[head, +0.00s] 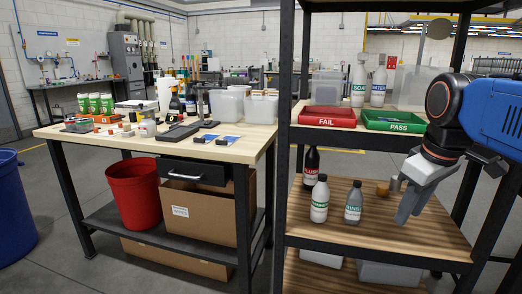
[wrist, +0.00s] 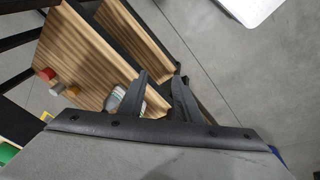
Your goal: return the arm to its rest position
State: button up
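My gripper (head: 402,218) hangs from my blue and dark arm at the right of the head view, pointing down in front of the rack's wooden middle shelf (head: 420,232). In the wrist view my gripper's two dark fingers (wrist: 161,74) stand apart with nothing visible between them. The wooden shelf (wrist: 85,50) shows beyond them. A white bottle (wrist: 114,99) is partly hidden behind the left finger.
Bottles (head: 320,198) stand on the middle shelf's left part. Above are a red FAIL tray (head: 327,117) and a green PASS tray (head: 394,121). Dark rack posts (head: 284,130) stand close by. A cluttered workbench (head: 70,132) is left.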

jog(key=s+a+f+m, duration=0.1)
jog(key=s+f+m, duration=0.1)
jog(key=s+f, duration=0.3)
jog(key=s+a+f+m+t, duration=0.1)
jog(key=s+a+f+m, duration=0.1)
jog(key=f, duration=0.9)
jog(key=s+m, duration=0.1)
jog(key=s, duration=0.1)
jog(key=shift+s+a+f+t, duration=0.2)
jog(key=shift+s+f+t, duration=0.1)
jog(key=shift+s+f, duration=0.1)
